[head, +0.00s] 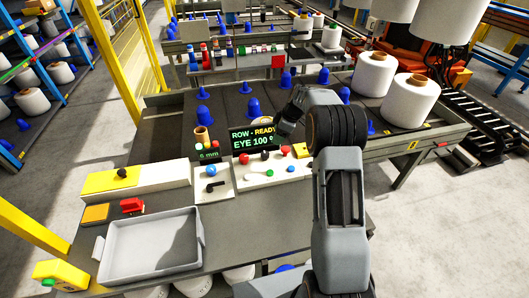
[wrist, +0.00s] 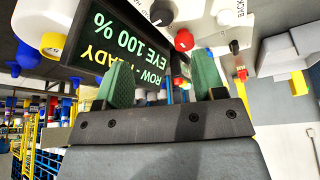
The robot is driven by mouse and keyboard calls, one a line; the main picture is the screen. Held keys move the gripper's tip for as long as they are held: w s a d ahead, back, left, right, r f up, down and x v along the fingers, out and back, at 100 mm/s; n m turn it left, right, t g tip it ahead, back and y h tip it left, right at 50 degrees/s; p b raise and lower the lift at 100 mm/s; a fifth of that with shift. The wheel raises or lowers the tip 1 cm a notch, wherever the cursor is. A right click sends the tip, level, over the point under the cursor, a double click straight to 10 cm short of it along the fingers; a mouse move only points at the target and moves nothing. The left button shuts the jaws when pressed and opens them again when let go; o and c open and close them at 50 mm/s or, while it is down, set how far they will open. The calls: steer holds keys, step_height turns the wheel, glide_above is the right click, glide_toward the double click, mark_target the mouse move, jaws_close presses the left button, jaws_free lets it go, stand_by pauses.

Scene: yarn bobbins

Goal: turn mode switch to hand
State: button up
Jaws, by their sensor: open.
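A white control panel (head: 262,184) stands in front of the display, with several small knobs and buttons. A white knob (wrist: 228,17) beside small lettering and a small black-tipped part (wrist: 234,47) are there too. I cannot tell for certain which one is the mode switch, or its setting. My gripper (wrist: 160,62) is open and empty, its green fingers apart near the panel. In the head view its fingers are largely hidden by my wrist.
The dark display (head: 253,137) reads "ROW - READY, EYE 100 %". A grey tray (head: 151,247) lies at the front left. Blue cones (head: 253,108) stand behind the display. Large white bobbins (head: 408,100) stand to the right. A yellow box (head: 60,274) is at the lower left.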

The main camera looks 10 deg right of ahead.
mark_target(265, 153)
steer(key=p+x, duration=0.1)
steer(key=x, duration=1)
steer(key=shift+a+f, duration=0.3)
steer(key=shift+a, duration=0.05)
steer(key=shift+c, duration=0.3)
